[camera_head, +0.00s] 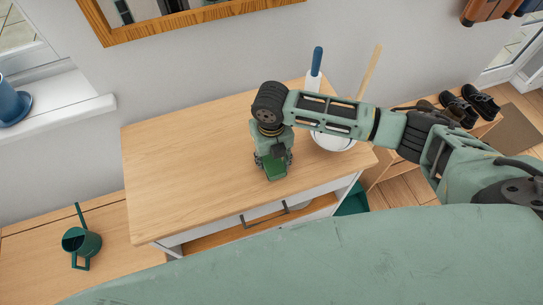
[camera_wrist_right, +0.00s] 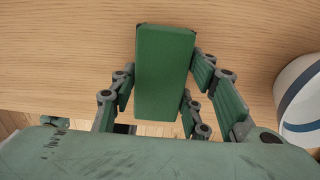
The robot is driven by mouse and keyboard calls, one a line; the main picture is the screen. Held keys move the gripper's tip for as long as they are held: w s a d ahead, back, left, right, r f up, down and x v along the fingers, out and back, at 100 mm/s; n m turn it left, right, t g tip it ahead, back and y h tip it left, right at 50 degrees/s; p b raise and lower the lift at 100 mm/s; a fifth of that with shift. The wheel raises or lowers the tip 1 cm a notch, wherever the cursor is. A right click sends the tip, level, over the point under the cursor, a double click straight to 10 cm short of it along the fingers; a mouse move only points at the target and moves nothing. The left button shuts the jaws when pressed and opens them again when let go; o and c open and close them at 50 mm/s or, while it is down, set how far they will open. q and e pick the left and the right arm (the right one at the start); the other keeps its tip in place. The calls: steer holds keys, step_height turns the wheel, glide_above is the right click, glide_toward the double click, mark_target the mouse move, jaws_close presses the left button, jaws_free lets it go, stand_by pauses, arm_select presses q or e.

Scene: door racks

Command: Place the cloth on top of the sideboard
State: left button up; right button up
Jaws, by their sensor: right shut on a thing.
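The sideboard (camera_head: 185,165) has a light wooden top and a white front with dark handles, and fills the middle of the head view. Its top also shows in the right wrist view (camera_wrist_right: 70,60). My right gripper (camera_head: 275,163) is over the front right part of the top, pointing down. It is shut on a green, block-shaped thing, which I take to be the folded cloth (camera_wrist_right: 165,72). The cloth (camera_head: 275,171) shows only in part in the head view. I cannot tell whether it touches the top. My left gripper is not in view.
A white bowl (camera_wrist_right: 304,95) with a blue stripe stands to the right of the gripper. A blue-handled tool (camera_head: 316,62) and a wooden stick (camera_head: 369,70) stand behind it. A watering can (camera_head: 82,242) is at lower left. The left part of the sideboard top is clear.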

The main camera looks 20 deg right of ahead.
mark_target(271, 159)
steer(key=shift+f, duration=0.15)
steer(key=o, duration=1.1)
steer(key=shift+r, duration=0.65)
step_height(271, 159, up, 11)
steer(key=b, duration=0.3)
